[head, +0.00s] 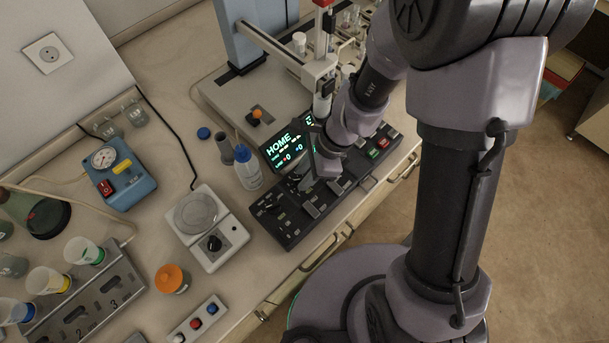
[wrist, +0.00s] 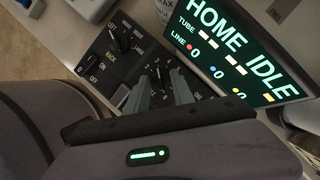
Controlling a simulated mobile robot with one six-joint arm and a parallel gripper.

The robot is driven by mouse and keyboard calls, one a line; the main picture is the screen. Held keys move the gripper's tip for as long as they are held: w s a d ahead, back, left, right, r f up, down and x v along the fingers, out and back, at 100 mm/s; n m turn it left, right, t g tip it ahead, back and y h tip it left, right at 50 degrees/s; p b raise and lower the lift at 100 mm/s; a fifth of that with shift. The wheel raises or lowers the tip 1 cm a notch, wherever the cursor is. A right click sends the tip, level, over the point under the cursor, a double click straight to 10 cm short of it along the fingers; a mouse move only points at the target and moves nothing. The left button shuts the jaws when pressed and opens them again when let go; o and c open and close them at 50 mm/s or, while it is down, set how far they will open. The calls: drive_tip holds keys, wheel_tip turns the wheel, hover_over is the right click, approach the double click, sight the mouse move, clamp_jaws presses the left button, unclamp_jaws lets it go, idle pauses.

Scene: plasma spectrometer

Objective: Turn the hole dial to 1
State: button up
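The black control panel (head: 287,222) lies on the bench, with its dials and switches facing up. The label of the hole dial cannot be read. In the head view my gripper (head: 316,160) partly covers the panel.
A lit display (wrist: 235,50) reading HOME IDLE, with zeros on the LINE row, stands close behind the panel. A white-blue bottle (head: 247,168) is left of it. A white round-plate device (head: 228,240) stands further left.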

clamp_jaws()
drive_tip(key=shift+n+p, duration=0.3)
drive_tip(key=shift+w+n+g+h+p, duration=0.15)
drive_tip(key=shift+n+g+h+p, duration=0.3)
drive_tip(key=shift+n, duration=0.65)
drive_tip(key=n+g+p, duration=0.1)
drive_tip(key=n, duration=0.1)
drive_tip(key=n+p, duration=0.1)
drive_tip(key=n, duration=0.1)
drive_tip(key=shift+w+a+n+g+h, duration=0.1)
drive_tip(key=shift+a+n+g+h, duration=0.05)
drive_tip(key=shift+n+g+h, duration=0.15)
drive_tip(key=n+h+p, duration=0.1)
drive_tip(key=n, duration=0.2)
drive_tip(key=n+g+h+p, duration=0.1)
drive_tip(key=n, duration=0.2)
drive_tip(key=shift+w+a+n, duration=0.15)
drive_tip(key=shift+a+n, duration=0.05)
drive_tip(key=shift+n, duration=0.1)
drive_tip(key=shift+h, duration=0.25)
unclamp_jaws()
